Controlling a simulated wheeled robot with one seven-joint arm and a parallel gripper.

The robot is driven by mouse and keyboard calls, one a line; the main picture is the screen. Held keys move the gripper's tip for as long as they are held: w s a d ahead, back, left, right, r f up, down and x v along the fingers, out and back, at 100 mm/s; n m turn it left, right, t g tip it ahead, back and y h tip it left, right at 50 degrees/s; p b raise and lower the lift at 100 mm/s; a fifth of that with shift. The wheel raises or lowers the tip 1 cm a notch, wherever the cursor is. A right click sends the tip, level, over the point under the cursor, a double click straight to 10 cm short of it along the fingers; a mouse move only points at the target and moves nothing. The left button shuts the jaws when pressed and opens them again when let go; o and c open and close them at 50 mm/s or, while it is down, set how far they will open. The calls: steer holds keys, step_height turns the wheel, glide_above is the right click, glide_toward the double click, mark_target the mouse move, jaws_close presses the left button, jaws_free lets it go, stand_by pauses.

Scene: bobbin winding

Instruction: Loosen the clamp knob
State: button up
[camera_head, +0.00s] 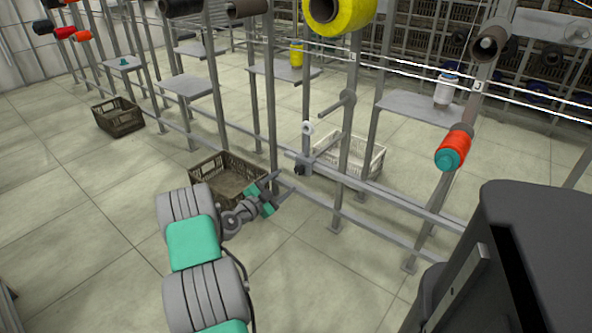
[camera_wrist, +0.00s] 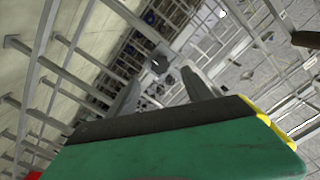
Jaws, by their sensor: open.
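The clamp knob (camera_head: 299,170) is small and dark. It sits at the lower end of a bracket on the rack's horizontal rail in the head view. A dark knob-like part (camera_wrist: 159,65), likely the same one, shows in the wrist view just beyond the fingertips, roughly between them. My gripper (camera_head: 281,187) is a little below and left of the knob in the head view and points toward the rack. The two fingers are apart with nothing between them, as the wrist view also shows (camera_wrist: 160,82). They appear clear of the knob.
A brown crate (camera_head: 205,158) lies on the floor behind my gripper, and a white crate (camera_head: 374,164) stands beyond the rail. Upright rack posts (camera_head: 344,165) flank the knob. A yellow bobbin (camera_head: 357,12) and a red bobbin (camera_head: 457,141) hang on the rack. Floor in front is clear.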

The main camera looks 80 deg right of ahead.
mark_target(298, 171)
steer(key=b+x, duration=0.1)
steer(key=x, duration=0.6)
steer(key=shift+s+d, duration=0.2)
steer(key=shift+d, duration=0.1)
jaws_close()
